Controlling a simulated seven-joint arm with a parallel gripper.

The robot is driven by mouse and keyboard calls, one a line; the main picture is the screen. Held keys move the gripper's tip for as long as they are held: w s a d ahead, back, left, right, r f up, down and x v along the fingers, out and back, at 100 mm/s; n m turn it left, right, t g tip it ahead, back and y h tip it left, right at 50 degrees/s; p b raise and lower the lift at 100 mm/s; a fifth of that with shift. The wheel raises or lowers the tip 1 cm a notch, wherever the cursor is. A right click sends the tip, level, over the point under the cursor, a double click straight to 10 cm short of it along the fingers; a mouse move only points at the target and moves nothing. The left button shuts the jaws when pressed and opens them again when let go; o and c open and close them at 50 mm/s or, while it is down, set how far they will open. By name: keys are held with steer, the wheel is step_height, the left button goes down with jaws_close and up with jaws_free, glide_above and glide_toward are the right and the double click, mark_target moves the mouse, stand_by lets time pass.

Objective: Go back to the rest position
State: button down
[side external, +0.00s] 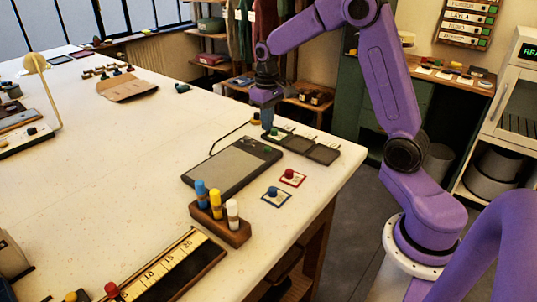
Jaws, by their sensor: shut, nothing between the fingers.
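My gripper (267,122) is above the far right part of the white table (130,165), pointing down. It is shut, with nothing seen held in it. Its tips are near the dark square pads (298,144) at the table's right edge. A small green piece (274,132) lies just below and beside the fingertips. I cannot tell whether the tips touch anything.
A dark flat tablet-like board (232,166) lies left of the pads. Blue (272,192) and red (291,174) knobs sit on small cards. A wooden block (220,222) holds upright blue, yellow and white pieces. A ruler tray (170,268) lies in front. The table's middle left is clear.

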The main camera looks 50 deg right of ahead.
steer(key=s+a+r+n, duration=0.3)
steer(key=s+a+n, duration=0.3)
steer(key=s+a, duration=0.85)
steer(key=s+f+n, duration=0.1)
steer(key=s+n, duration=0.5)
steer(key=s, duration=1.1)
steer(key=shift+s+f+n, duration=0.15)
steer(key=shift+n, duration=0.15)
steer(key=shift+a, duration=0.1)
